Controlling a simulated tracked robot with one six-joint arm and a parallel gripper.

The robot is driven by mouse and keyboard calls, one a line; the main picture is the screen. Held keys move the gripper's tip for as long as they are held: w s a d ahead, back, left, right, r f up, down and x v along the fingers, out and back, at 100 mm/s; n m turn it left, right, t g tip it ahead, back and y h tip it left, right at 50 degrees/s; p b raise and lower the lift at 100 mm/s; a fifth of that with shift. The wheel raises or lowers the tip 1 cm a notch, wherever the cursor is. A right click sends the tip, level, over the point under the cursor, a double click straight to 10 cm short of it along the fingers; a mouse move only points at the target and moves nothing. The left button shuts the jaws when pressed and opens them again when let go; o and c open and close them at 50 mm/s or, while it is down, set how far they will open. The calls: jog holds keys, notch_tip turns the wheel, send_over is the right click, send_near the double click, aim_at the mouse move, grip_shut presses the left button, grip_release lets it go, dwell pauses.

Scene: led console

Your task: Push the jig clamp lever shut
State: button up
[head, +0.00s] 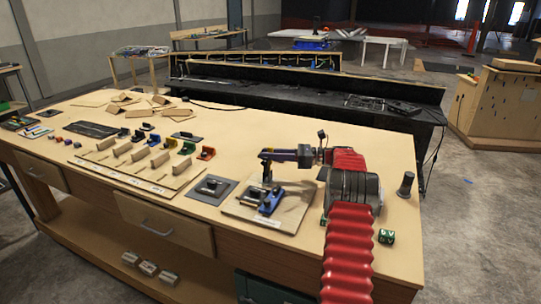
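The jig (243,212) is a flat wooden board near the front edge of the workbench, right of the bench's middle. A small blue clamp (270,203) with metallic and dark parts sits on it. The lever is too small to pick out clearly, so I cannot tell its angle. My gripper (267,183) points down from the end of my arm, just above or at the clamp's far side. Whether it touches the clamp is not clear. Its fingers are dark and tiny here, and their opening does not show.
A grey plate with a dark fitting (212,188) lies left of the jig. Further left are a board with wooden blocks (138,154) and several coloured pieces. A dark cylinder (405,185) and a green cube (386,237) stand to the right. Bare bench top lies behind the jig.

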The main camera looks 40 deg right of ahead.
grip_shut()
